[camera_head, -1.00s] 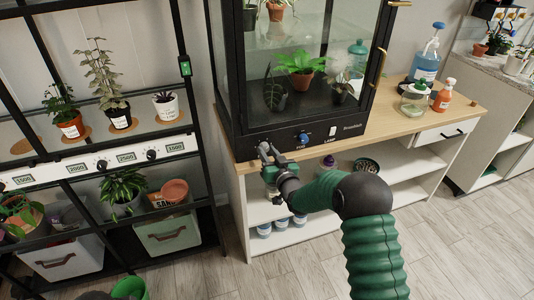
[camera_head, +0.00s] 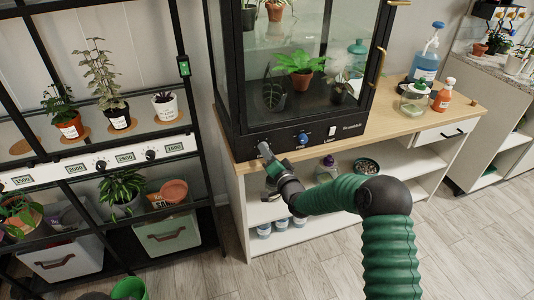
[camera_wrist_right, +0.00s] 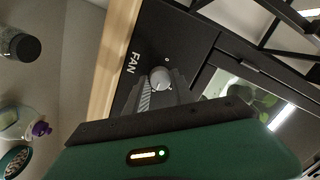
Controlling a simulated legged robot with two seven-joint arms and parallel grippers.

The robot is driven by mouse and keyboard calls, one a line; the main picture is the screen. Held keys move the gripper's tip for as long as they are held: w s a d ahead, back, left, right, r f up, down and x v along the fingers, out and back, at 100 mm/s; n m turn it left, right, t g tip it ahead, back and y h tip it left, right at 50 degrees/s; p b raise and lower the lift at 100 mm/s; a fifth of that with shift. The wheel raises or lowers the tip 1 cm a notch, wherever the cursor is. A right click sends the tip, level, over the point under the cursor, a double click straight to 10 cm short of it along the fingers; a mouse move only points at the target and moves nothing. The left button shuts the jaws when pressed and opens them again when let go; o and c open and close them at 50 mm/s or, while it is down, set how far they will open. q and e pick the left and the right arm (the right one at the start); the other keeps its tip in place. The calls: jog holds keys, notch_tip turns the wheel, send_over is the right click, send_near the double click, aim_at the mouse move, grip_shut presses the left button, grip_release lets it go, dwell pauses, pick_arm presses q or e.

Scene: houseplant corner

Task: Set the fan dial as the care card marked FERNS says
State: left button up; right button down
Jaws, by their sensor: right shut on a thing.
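The fan dial (camera_wrist_right: 161,78) is a pale round knob on the cabinet's black base, beside the word FAN, in the right wrist view. My right gripper (camera_wrist_right: 160,88) is shut on it, with a finger on each side. In the head view, my right gripper (camera_head: 265,149) is at the left end of the cabinet's front base (camera_head: 290,139) and hides the fan dial. The dial's setting cannot be read. No card marked FERNS can be made out. My left gripper is not in view.
The glass cabinet (camera_head: 300,60) stands on a wooden-topped bench (camera_head: 420,128). A black plant rack (camera_head: 190,100) stands at left. The floor at right is clear.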

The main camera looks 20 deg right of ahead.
jog(key=shift+s+a+f, duration=0.1)
jog(key=shift+a+f, duration=0.1)
jog(key=shift+f, duration=0.25)
jog(key=c, duration=1.4)
grip_release()
jog(key=o, duration=0.3)
jog(key=shift+m, duration=0.3)
jog(key=shift+r, duration=0.1)
jog(key=shift+d+r, duration=0.1)
jog(key=shift+r, duration=0.1)
jog(key=s, duration=0.5)
jog(key=s+d+p, duration=0.1)
jog(key=s, duration=0.5)
jog(key=s+d+p, duration=0.1)
jog(key=s, duration=0.4)
jog(key=shift+s+f, duration=0.1)
jog(key=shift+s, duration=0.15)
